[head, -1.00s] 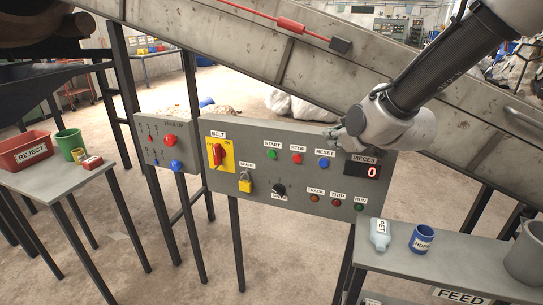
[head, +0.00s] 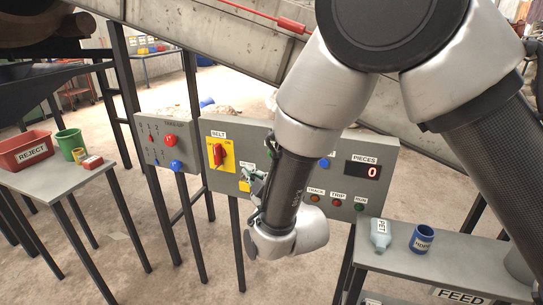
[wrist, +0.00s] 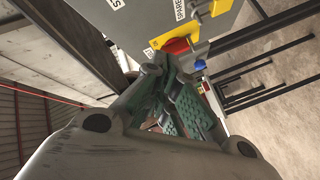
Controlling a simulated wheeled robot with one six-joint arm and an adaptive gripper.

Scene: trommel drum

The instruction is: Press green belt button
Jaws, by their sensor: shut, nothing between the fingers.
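My gripper (head: 254,180) is shut and empty, in front of the panel near the lower right of the yellow BELT plate (head: 230,153). In the wrist view my gripper (wrist: 176,82) points toward that yellow plate (wrist: 198,32) with its red switch (wrist: 177,46). I cannot tell whether the fingertips touch the panel.
The PIECES display (head: 363,170) reads 0. A smaller panel to the left has a red button (head: 170,140) and a blue button (head: 177,166). A PET bottle (head: 380,235) and a blue cup (head: 422,239) stand on the feed table. The conveyor slopes behind.

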